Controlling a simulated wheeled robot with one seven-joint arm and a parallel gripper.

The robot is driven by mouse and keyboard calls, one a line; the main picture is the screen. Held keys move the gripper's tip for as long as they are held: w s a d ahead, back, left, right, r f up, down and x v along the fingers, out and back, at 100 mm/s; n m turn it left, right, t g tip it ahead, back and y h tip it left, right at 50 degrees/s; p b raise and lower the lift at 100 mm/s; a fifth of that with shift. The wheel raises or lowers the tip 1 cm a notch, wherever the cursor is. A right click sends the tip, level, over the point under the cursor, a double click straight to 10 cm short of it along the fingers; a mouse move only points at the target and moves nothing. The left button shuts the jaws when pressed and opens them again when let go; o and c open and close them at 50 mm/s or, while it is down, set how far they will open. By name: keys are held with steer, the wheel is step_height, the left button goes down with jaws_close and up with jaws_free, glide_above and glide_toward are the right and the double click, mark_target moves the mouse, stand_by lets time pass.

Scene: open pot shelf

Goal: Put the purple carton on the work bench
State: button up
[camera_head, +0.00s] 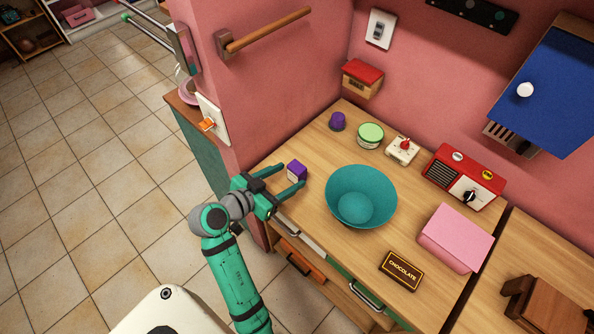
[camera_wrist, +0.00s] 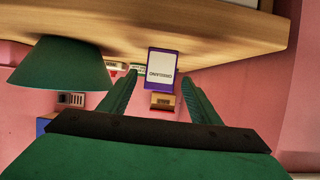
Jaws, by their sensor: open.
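The purple carton (camera_head: 297,170) is a small box with a white labelled face. It stands on the wooden bench top (camera_head: 300,245), near its front left edge. In the wrist view the scene is upside down, and the carton (camera_wrist: 163,68) shows between the fingertips with its white face towards me. My gripper (camera_head: 291,177) is open, with one finger on each side of the carton's near end. The fingers also show in the wrist view (camera_wrist: 159,80). I cannot tell whether they touch the carton.
A teal bowl (camera_head: 360,196) stands just right of the gripper. A pink wall (camera_head: 265,95) rises at the left.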

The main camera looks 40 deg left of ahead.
steer(key=shift+v, duration=2.1)
